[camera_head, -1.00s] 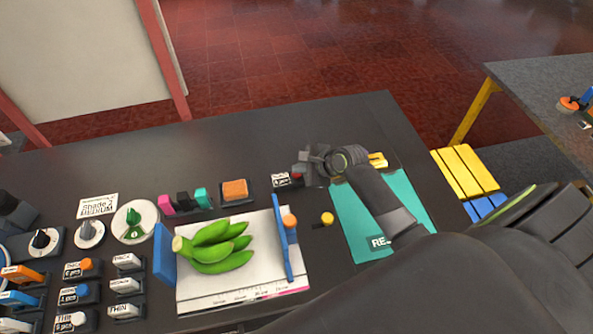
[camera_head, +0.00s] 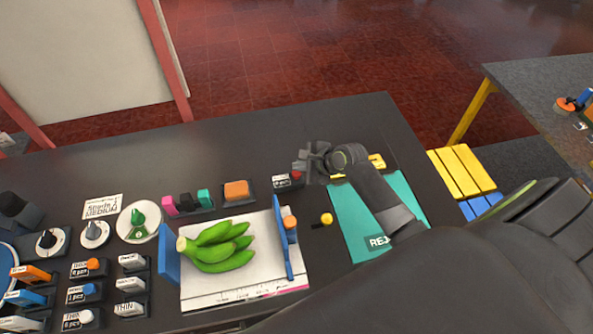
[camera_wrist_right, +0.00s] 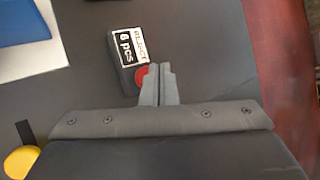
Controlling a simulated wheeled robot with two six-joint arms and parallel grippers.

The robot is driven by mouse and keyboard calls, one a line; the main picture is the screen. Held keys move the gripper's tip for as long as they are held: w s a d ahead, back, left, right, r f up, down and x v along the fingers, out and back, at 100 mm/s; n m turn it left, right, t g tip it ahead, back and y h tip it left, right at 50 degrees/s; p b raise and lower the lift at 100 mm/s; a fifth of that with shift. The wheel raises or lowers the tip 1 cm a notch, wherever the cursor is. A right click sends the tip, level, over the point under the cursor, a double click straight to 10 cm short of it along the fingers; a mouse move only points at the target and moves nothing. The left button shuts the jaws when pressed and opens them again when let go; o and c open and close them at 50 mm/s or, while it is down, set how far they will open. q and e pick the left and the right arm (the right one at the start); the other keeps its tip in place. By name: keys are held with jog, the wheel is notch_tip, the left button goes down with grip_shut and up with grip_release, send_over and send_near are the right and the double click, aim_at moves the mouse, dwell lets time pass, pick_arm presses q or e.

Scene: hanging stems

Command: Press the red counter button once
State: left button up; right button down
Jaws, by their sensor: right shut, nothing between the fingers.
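The red counter button (camera_head: 297,175) sits at the right end of a small black box with a white label (camera_head: 283,181), near the back of the dark table. My right gripper (camera_head: 303,164) is shut and empty, right above or beside the button. In the wrist view its closed fingertips (camera_wrist_right: 158,71) overlap the button's right side. I cannot tell whether they touch it. My left gripper is not in view.
Green bananas (camera_head: 218,246) lie on a white board between blue guides. A yellow knob (camera_head: 326,219) and a teal mat (camera_head: 360,220) are close by. An orange block (camera_head: 236,190) stands left of the counter. Dials and several other counters fill the table's left. The table behind is clear.

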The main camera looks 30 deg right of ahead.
aim_at(300, 174)
jog(key=shift+r, duration=0.1)
notch_tip(300, 174, up, 3)
jog(key=p, duration=0.3)
jog(key=shift+r, duration=0.9)
jog(key=shift+s+f, duration=0.1)
